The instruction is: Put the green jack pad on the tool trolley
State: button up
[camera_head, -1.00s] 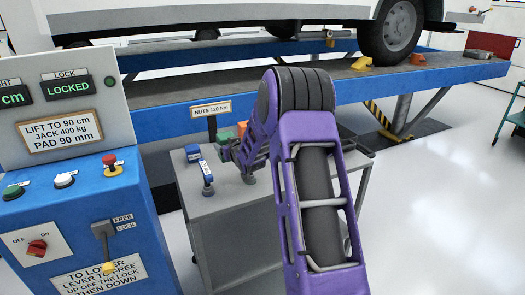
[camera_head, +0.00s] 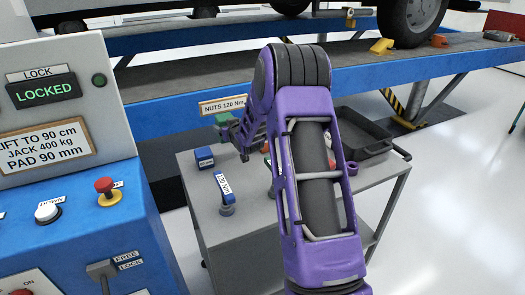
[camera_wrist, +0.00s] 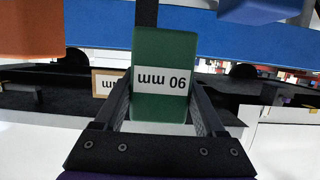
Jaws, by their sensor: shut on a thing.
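The green jack pad (camera_wrist: 160,75) is a block with a white "90 mm" label, which appears upside down in the wrist view. My gripper (camera_wrist: 160,108) is shut on it, one finger on each side. In the head view the green pad (camera_head: 222,118) shows beside my gripper (camera_head: 234,130), near the back edge of the grey tool trolley (camera_head: 255,232). It appears above the trolley top; whether it touches anything there cannot be told. My arm hides part of the trolley top.
On the trolley stand a small blue block (camera_head: 204,158), a blue-topped tool labelled 120 Nm (camera_head: 225,190) and a dark tray (camera_head: 365,145) at right. A blue control console (camera_head: 85,235) stands at left. The blue lift platform (camera_head: 180,120) runs behind. Bare trolley top shows at front left.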

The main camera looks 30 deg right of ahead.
notch_tip(320, 180, down, 8)
jog(key=shift+f+b, duration=0.1)
jog(key=shift+b, duration=0.2)
jog(key=shift+f, duration=0.1)
jog(key=o, duration=1.6)
jog(key=shift+s, duration=0.1)
jog(key=shift+s, duration=0.1)
jog(key=v, duration=1.1)
jog(key=shift+s, duration=0.35)
jog(key=shift+r, duration=0.25)
